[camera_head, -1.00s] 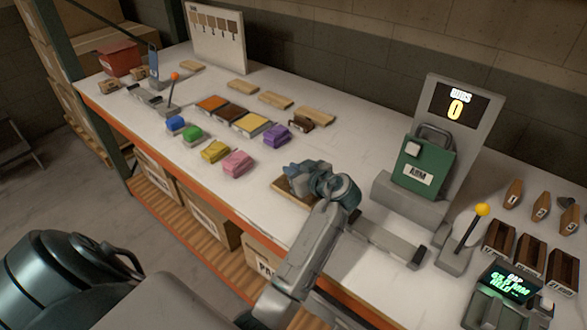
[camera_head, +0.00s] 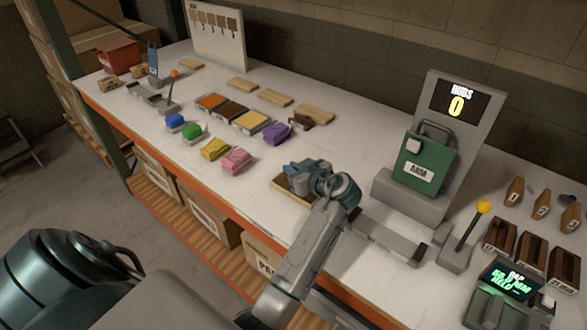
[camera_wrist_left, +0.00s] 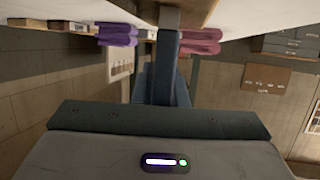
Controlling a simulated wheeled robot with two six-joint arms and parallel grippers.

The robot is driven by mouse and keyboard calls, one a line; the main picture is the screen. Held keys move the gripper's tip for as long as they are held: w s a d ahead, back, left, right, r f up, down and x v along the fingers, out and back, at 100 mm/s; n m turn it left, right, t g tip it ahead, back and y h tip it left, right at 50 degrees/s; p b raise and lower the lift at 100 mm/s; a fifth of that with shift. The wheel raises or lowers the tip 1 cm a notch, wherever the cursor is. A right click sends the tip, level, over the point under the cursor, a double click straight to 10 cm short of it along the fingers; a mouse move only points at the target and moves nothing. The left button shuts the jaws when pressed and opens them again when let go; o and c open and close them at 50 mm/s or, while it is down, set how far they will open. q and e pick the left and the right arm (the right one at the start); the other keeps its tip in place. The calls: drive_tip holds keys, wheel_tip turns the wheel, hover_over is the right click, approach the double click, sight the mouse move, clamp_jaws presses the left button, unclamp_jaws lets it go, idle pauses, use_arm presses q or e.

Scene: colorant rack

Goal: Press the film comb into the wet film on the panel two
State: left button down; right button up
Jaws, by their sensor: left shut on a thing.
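My left gripper (camera_head: 306,177) is low over a small wooden panel (camera_head: 279,182) near the table's front edge and covers most of it. I cannot read a number on this panel. The gripper is shut on a narrow grey piece, likely the film comb (camera_wrist_left: 169,17), seen between its fingers in the left wrist view. The piece's far end meets or nearly meets the wooden panel (camera_wrist_left: 190,12) at the top of that view. I cannot tell whether it touches a film; the film is hidden. My right gripper is not in view.
Several wooden panels (camera_head: 275,98) lie behind. Orange, brown and yellow trays (camera_head: 252,122) and coloured blocks (camera_head: 237,160) are to the left. A green unit (camera_head: 427,158) on a grey stand, a yellow-knobbed lever (camera_head: 466,235) and a lit display (camera_head: 510,280) are to the right.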

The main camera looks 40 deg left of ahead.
use_arm(q)
drive_tip(key=shift+f+b, duration=0.15)
drive_tip(key=shift+b, duration=0.2)
idle(1.1)
idle(0.4)
drive_tip(key=shift+r+p, duration=0.45)
drive_tip(key=shift+r, duration=0.25)
drive_tip(key=shift+r+p, duration=1.45)
drive_tip(key=shift+r, duration=1.4)
